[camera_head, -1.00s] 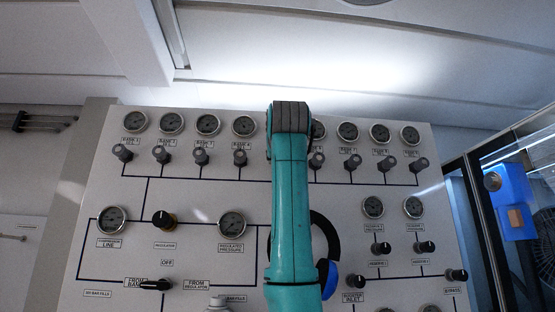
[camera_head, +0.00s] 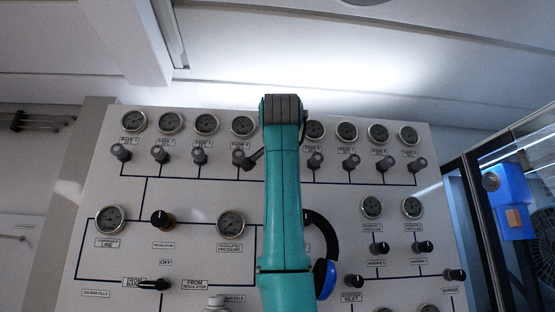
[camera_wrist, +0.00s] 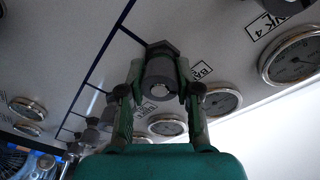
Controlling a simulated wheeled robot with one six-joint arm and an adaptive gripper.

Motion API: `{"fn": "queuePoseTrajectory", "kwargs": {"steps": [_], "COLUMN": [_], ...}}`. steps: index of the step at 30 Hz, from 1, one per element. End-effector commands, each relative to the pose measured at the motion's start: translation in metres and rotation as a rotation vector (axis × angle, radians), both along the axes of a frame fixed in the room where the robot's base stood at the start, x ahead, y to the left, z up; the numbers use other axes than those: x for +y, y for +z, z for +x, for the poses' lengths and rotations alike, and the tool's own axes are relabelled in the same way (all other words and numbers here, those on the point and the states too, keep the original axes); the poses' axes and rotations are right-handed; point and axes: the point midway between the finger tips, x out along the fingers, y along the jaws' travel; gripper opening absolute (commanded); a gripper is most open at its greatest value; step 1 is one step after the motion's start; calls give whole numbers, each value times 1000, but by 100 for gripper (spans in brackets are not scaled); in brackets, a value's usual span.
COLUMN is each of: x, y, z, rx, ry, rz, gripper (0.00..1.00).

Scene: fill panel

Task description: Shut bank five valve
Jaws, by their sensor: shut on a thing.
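The gripped valve knob (camera_wrist: 160,68) is dark grey and stands out from the panel in the wrist view. My gripper (camera_wrist: 160,90) has a finger on each side of it and is shut on it. A partly hidden label starting "BA" (camera_wrist: 202,70) is beside this knob, and the label ending "NK 4" (camera_wrist: 270,22) is further right, so the knob fits the bank five place in the row. Its turn position is hard to read. In the head view my arm hides this knob and its gauge; one dark finger (camera_head: 256,155) shows left of the arm.
The bank 4 knob (camera_head: 240,157) is close to my finger's left. The knob right of my arm (camera_head: 315,160) is also near. Round gauges (camera_head: 206,124) line the panel's top. A blue and black headset (camera_head: 325,270) shows beside my arm. A glass-fronted cabinet (camera_head: 500,200) stands at right.

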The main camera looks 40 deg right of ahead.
Motion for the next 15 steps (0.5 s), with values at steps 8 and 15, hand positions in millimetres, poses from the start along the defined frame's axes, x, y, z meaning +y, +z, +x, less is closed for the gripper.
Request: {"fn": "queuePoseTrajectory", "kwargs": {"steps": [8, 15], "x": [2, 2], "y": [-3, -3], "z": [3, 3], "rx": [-126, -210], "ry": [7, 6], "rz": [200, 322], "gripper": [0, 0]}}
